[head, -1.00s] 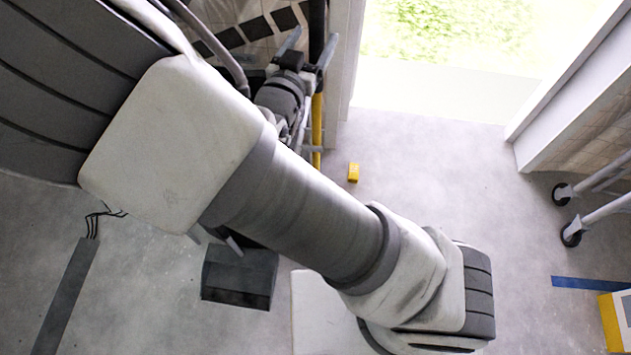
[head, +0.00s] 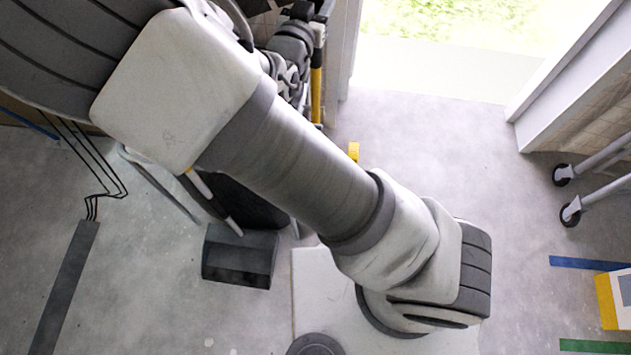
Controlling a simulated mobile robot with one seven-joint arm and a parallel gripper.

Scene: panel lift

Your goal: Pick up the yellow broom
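A yellow pole (head: 316,95), which may be the broom's handle, stands by the door post at the upper middle of the head view. Its upper part is grey or hidden behind my gripper, and no broom head shows. My gripper (head: 312,12) is at the top edge, just above and beside the pole in the picture. Its fingertips are dark and partly cut off, so I cannot tell whether they are open, or touch the pole.
A dark box (head: 240,258) stands at lower left beside a black stand with a white stick. A wheeled frame (head: 590,200) and a yellow-white box (head: 612,300) are at right. The middle-right floor is clear.

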